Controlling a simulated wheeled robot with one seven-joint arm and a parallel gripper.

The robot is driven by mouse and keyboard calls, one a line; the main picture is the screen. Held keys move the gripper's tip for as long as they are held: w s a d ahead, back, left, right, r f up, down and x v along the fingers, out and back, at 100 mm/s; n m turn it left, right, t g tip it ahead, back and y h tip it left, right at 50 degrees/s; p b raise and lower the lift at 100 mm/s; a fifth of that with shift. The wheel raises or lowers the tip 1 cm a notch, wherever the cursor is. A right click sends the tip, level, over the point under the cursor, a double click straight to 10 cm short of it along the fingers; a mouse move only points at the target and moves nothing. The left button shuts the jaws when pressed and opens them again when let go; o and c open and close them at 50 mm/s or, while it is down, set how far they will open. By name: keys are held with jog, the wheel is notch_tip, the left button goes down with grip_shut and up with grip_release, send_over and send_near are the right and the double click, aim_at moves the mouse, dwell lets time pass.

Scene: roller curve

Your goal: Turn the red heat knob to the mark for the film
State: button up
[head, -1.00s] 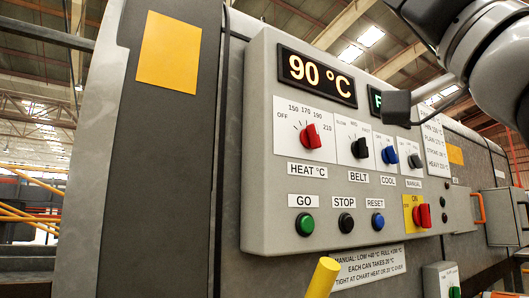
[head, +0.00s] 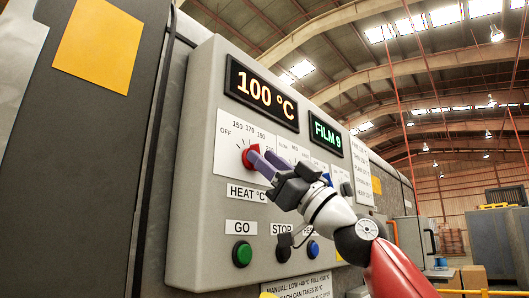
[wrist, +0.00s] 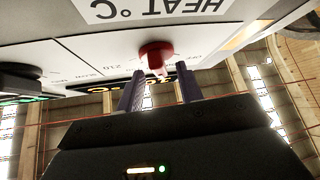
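The red heat knob (head: 251,157) is on the grey panel above the HEAT °C label. Around it I read OFF, 150, 170 and 190; the fingers hide the right side of the dial. My gripper (head: 264,161) reaches in from the right, its purple fingertips at the knob. In the wrist view my gripper (wrist: 159,84) has its fingers apart, with the red knob (wrist: 155,50) between and just beyond the tips; I see no clear contact. The heat display (head: 262,92) reads 100 °C. The film display (head: 328,135) reads FILM 9.
The green GO button (head: 242,254) and blue RESET button (head: 313,249) sit below the dials. My gripper covers much of the other dials. A chart (head: 362,160) on the panel's right is too oblique to read. A yellow plate (head: 100,45) is on the left.

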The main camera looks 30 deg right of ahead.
jog(key=shift+w+a+r, duration=0.15)
jog(key=shift+w+r, duration=0.1)
jog(key=shift+r, duration=0.05)
grip_shut()
jog(key=shift+a+m+t+h+b, duration=0.1)
jog(key=shift+m+t+h+b, duration=0.6)
jog(key=shift+m+h, duration=0.9)
jog(key=shift+m+t+h+b, duration=0.25)
jog(key=shift+m+t+h, duration=0.85)
jog(key=shift+m, duration=0.8)
grip_release()
